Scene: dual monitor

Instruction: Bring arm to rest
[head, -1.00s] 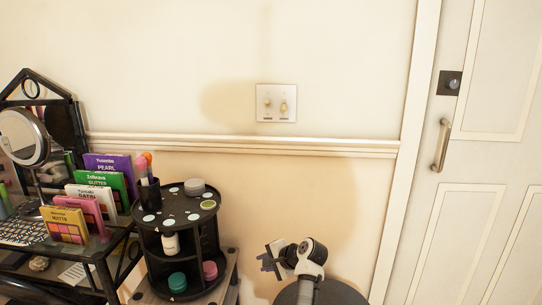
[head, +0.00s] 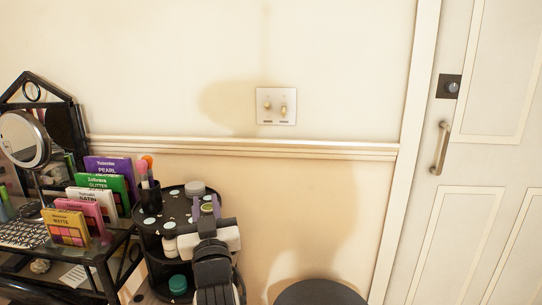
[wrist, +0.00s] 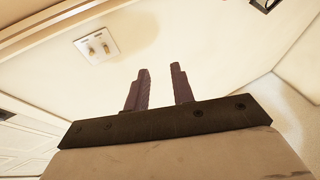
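My gripper (head: 207,207) is at the lower middle of the head view, its fingers raised in front of the right part of a black round organizer (head: 150,237). Whether it touches the organizer cannot be told. In the wrist view my gripper (wrist: 160,72) shows two dark purple fingers standing apart, with only pale wall between them. It is empty and open. My arm reaches up from the bottom edge and hides part of the organizer's shelves.
Left of the organizer, a black dressing table (head: 100,256) holds colored palettes (head: 110,183) and a round mirror (head: 24,138). A brush cup (head: 149,198) stands on the organizer. A switch plate (head: 276,106) is on the wall. A door (head: 470,220) is at right.

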